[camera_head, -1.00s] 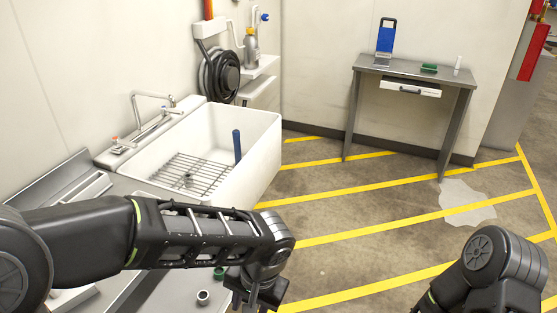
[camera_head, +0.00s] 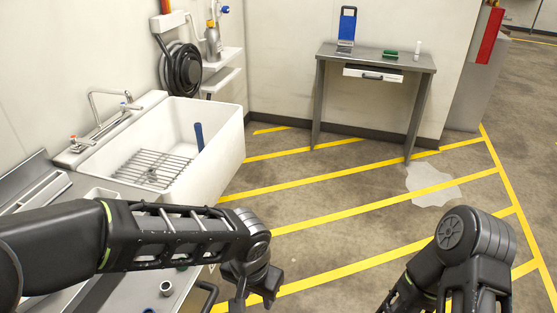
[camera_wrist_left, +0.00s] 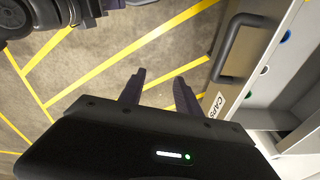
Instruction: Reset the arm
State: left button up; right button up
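My left arm reaches in from the left in the head view, with its gripper (camera_head: 256,298) pointing down beside the counter's front edge. In the left wrist view the two dark fingers of the left gripper (camera_wrist_left: 158,84) are apart, with only floor visible between them. The gripper is open and empty. My right arm (camera_head: 462,262) is bent at the lower right of the head view; its gripper is out of the picture.
An open drawer labelled CAPS (camera_wrist_left: 216,106) with a dark handle (camera_wrist_left: 236,48) is close beside the left gripper. A white sink (camera_head: 222,150) with a rack stands behind the left arm. A steel table (camera_head: 376,58) stands at the back.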

pick_arm(q)
jog(key=d+f+h, duration=0.5)
jog(key=d+f, duration=0.1)
jog(key=f, duration=0.5)
jog(key=s+a+f+n, duration=0.3)
jog(key=s+a+f, duration=0.1)
jog(key=s+f, duration=0.2)
jog(key=s+a+f+n+g+y+p, duration=0.1)
jog(key=s+a+f+n, duration=0.2)
jog(key=s+f, duration=0.3)
notch_tip(320, 180, down, 3)
jog(key=shift+a+n, duration=0.3)
jog(key=shift+a, duration=0.5)
jog(key=shift+w, duration=0.1)
jog(key=shift+a, duration=0.1)
